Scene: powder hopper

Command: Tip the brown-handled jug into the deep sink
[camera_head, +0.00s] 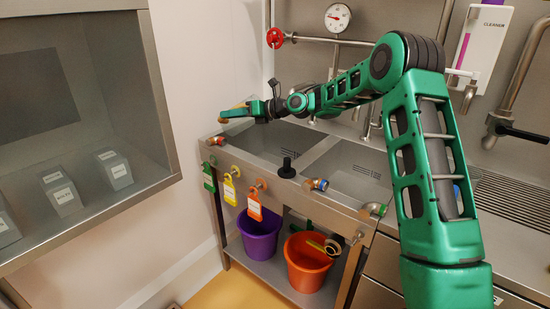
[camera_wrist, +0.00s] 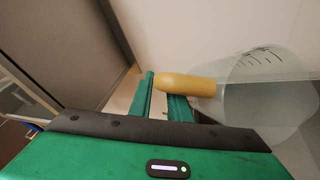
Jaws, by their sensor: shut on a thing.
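The jug (camera_wrist: 262,98) is a clear, see-through vessel with dark measuring marks, at the right of the wrist view. It looks tilted there; its contents cannot be made out. Its yellow-brown handle (camera_wrist: 190,84) lies between the fingers of my gripper (camera_wrist: 164,86), which is shut on it. In the head view my gripper (camera_head: 258,108) holds the handle (camera_head: 234,112) above the left back corner of the sink unit; the jug's clear body is hard to see there. The unit has a left basin (camera_head: 268,142) and a right basin (camera_head: 352,180). I cannot tell which is deeper.
Green, yellow and orange tags (camera_head: 254,205) hang on the sink's front. A purple bucket (camera_head: 259,235) and an orange bucket (camera_head: 306,262) stand on the shelf below. A black knob (camera_head: 287,168) stands at the front rim. A grey cabinet (camera_head: 150,120) is at left.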

